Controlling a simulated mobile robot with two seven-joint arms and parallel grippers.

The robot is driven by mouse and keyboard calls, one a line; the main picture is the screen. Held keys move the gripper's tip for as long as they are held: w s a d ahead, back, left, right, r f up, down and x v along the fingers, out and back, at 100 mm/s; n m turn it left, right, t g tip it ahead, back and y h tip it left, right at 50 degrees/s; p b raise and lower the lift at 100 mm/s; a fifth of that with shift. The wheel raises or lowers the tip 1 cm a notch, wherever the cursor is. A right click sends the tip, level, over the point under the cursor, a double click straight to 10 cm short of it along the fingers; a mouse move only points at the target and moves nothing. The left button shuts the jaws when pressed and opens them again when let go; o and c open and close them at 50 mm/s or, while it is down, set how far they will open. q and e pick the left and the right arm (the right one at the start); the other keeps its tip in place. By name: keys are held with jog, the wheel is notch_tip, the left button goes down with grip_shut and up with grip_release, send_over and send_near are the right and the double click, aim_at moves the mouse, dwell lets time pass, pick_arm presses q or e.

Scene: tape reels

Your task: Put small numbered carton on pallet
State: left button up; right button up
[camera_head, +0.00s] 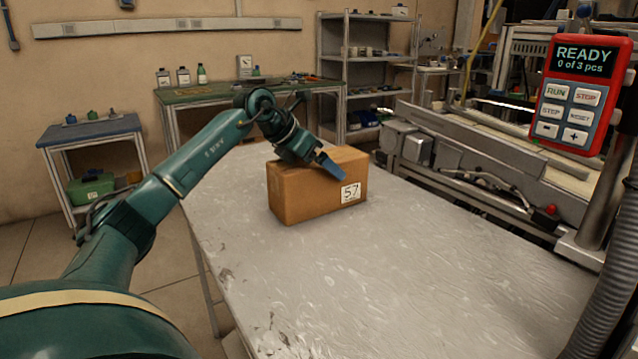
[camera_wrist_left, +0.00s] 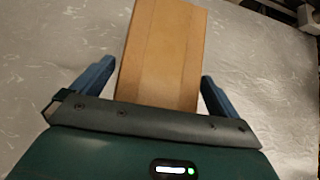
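A brown cardboard carton (camera_head: 300,197) with a white label "57" stands upright on the grey table. My left gripper (camera_head: 327,160) is at the top of the carton, with one blue finger showing over its near side. My right gripper is in neither view. No pallet can be made out.
The grey table (camera_head: 400,270) is bare in front of and to the right of the carton. A conveyor machine (camera_head: 480,160) runs along its right side. A red control panel (camera_head: 575,95) reads "READY 0 of 3 pcs". A grey hose (camera_head: 612,285) hangs at the right.

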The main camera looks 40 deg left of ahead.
pick_arm(q)
jog(key=c, duration=1.7)
jog(key=shift+r, duration=0.15)
jog(key=shift+c, duration=0.9)
